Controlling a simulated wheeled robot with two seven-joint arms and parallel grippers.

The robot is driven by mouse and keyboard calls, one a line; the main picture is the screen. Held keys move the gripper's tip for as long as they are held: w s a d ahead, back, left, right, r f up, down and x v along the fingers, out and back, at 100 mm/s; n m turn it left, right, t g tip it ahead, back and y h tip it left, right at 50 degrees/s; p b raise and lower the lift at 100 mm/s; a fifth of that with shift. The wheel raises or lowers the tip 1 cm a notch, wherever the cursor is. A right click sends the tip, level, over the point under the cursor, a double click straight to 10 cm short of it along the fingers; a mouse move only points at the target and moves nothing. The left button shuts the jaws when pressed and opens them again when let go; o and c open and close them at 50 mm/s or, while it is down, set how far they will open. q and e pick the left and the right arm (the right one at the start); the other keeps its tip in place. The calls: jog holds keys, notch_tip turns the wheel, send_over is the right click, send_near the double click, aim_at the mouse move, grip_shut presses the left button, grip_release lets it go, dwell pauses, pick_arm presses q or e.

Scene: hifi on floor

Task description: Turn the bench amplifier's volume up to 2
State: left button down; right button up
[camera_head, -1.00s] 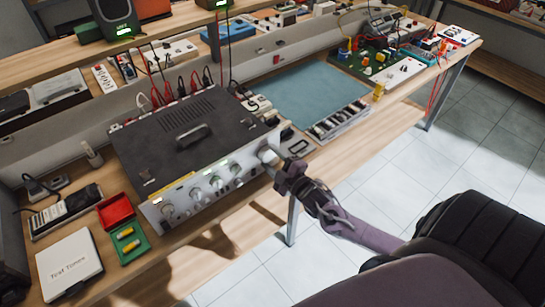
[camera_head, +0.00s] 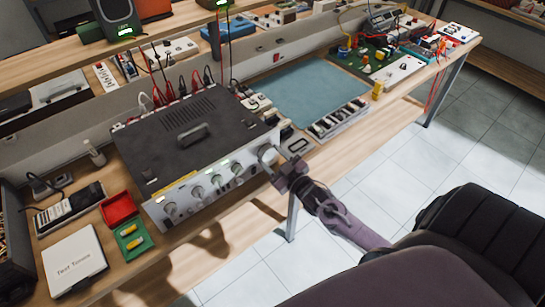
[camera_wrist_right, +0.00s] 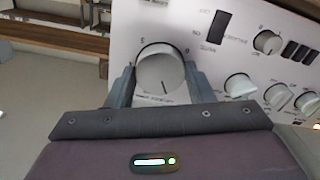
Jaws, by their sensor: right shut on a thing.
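The bench amplifier (camera_head: 185,140) is a wide box with a black top and a silver front panel, standing on the wooden bench. Its large round volume knob (camera_head: 267,154) is at the right end of the front panel. My right gripper (camera_head: 272,160) reaches it from the lower right. In the right wrist view, the silver knob (camera_wrist_right: 158,70) sits between the two grey fingers of my right gripper (camera_wrist_right: 160,84), which is shut on it. A dark pointer line shows on the knob's lower part. Scale marks around it are small, partly hidden and hard to read. My left gripper is out of view.
Smaller knobs (camera_wrist_right: 268,41) and a dark switch (camera_wrist_right: 216,27) are on the same panel. A blue-green mat (camera_head: 305,92) lies right of the amplifier. Red and green trays (camera_head: 118,208) stand at its left. A black chair (camera_head: 480,235) stands at the lower right.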

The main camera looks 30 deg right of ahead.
jog(key=shift+f+m, duration=0.1)
jog(key=shift+m, duration=0.2)
jog(key=o, duration=1)
jog(key=s, duration=0.2)
jog(key=s+b, duration=0.1)
jog(key=s, duration=0.4)
jog(key=shift+s+d+b, duration=0.3)
jog(key=shift+s+d, duration=0.05)
jog(key=shift+s, duration=0.05)
